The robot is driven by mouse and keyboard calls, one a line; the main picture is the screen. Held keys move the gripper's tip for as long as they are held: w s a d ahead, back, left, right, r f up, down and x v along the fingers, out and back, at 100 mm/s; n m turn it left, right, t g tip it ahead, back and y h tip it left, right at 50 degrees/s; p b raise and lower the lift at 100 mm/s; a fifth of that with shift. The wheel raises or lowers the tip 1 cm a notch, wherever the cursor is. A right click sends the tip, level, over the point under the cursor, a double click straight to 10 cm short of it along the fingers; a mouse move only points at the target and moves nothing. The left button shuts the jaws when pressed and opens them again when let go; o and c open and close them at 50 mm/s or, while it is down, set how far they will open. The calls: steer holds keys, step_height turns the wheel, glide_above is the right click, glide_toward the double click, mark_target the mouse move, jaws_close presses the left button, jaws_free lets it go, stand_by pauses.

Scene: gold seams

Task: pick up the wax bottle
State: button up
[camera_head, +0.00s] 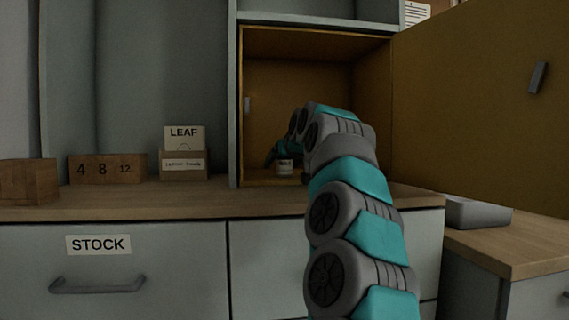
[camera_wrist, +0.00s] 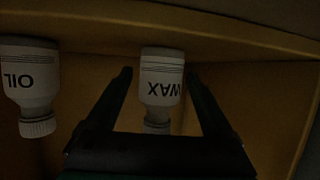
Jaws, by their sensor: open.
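The wax bottle (camera_wrist: 162,78) is white with a "WAX" label and shows upside down in the wrist view. It lies between the two open fingers of my gripper (camera_wrist: 158,78), with a gap visible on each side. I cannot tell how deep between the fingers it is. In the head view my arm reaches into the open cupboard, and a small white labelled container (camera_head: 285,166) shows by the arm's end. Its label is too small to read, and my gripper is mostly hidden there.
An oil bottle (camera_wrist: 32,85) stands left of the wax bottle in the wrist view. The cupboard (camera_head: 270,75) has side walls close to my arm, and its door (camera_head: 480,100) is open to the right. Boxes (camera_head: 108,168) and a LEAF box (camera_head: 184,165) stand on the counter (camera_head: 150,195).

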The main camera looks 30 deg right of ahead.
steer(key=shift+w+f, duration=0.3)
steer(key=shift+w, duration=0.3)
steer(key=shift+c, duration=0.3)
jaws_close()
